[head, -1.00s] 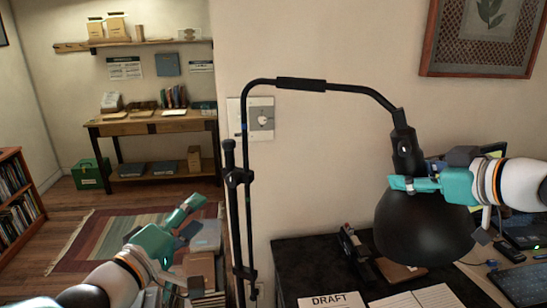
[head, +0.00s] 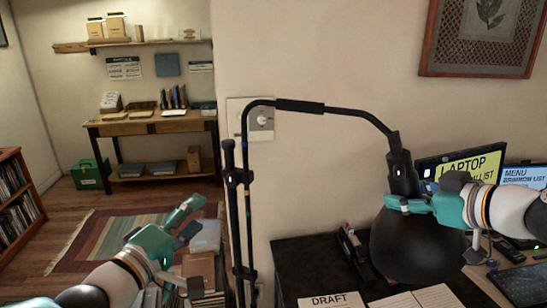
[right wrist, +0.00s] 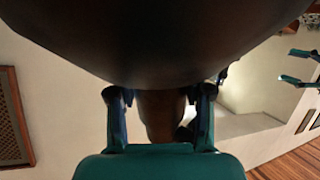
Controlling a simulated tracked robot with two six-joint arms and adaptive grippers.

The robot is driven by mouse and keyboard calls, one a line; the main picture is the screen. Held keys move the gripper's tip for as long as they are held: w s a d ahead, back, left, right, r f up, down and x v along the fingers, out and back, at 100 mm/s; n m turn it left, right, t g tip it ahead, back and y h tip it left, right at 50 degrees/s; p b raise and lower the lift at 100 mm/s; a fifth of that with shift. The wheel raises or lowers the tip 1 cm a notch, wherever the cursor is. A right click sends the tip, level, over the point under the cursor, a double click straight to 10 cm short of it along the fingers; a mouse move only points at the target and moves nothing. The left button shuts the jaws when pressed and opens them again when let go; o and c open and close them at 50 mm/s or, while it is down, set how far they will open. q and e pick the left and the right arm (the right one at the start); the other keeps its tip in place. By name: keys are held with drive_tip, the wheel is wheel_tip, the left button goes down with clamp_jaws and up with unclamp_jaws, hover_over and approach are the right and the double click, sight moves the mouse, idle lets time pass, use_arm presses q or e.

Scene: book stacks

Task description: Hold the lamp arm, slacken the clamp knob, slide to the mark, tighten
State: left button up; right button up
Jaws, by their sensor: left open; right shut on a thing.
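The black lamp arm (head: 350,111) runs from a vertical stand over the desk to the lamp's neck (head: 401,168) and round black shade (head: 415,245). My right gripper (head: 404,204) is shut on the lamp where neck and shade meet. In the right wrist view, its fingers (right wrist: 160,108) stand either side of the neck below the large dark shade (right wrist: 160,40). A black clamp (head: 238,178) sits on the stand pole (head: 231,215); its knob is too small to make out. My left gripper (head: 188,222) is open and empty, left of the pole. I cannot make out the mark clearly.
The black desk (head: 300,262) holds a DRAFT sheet (head: 332,301), an open notebook (head: 425,297) and a keyboard (head: 520,285). Screens (head: 470,165) stand behind my right gripper. A book stack (head: 203,265) lies below my left gripper. A wall switch (head: 262,118) is behind the lamp arm.

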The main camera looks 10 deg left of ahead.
sight(402, 214)
drive_tip(key=shift+f, duration=2.4)
drive_tip(key=shift+r, duration=0.1)
